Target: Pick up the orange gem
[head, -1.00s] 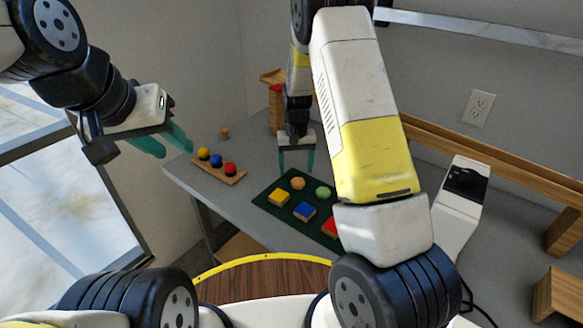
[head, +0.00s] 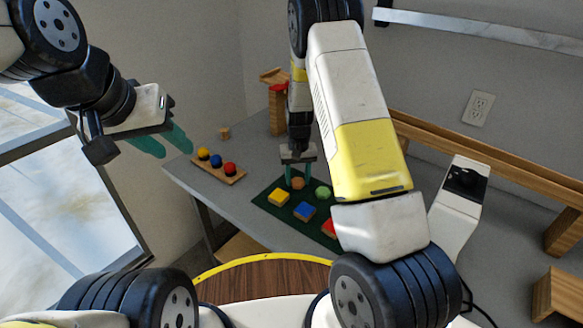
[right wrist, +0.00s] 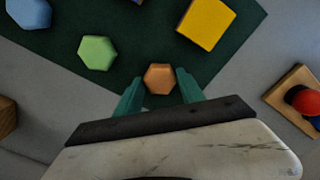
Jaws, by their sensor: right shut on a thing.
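The orange gem (head: 298,184) is a small six-sided block on the dark green mat (head: 264,201), near its far edge. My right gripper (head: 298,183) reaches down over it and is shut on it. In the right wrist view the gem (right wrist: 160,78) sits between the teal fingertips of my right gripper (right wrist: 159,77). The gem still appears to be at mat level. My left gripper (head: 170,142) is open and empty, in the air at the left, away from the mat.
On the mat are a green gem (head: 322,192), a yellow block (head: 279,195), a blue block (head: 304,211) and a partly hidden red block (head: 329,227). A wooden rack (head: 225,173) with coloured balls stands left. A wooden tower (head: 277,108) stands behind.

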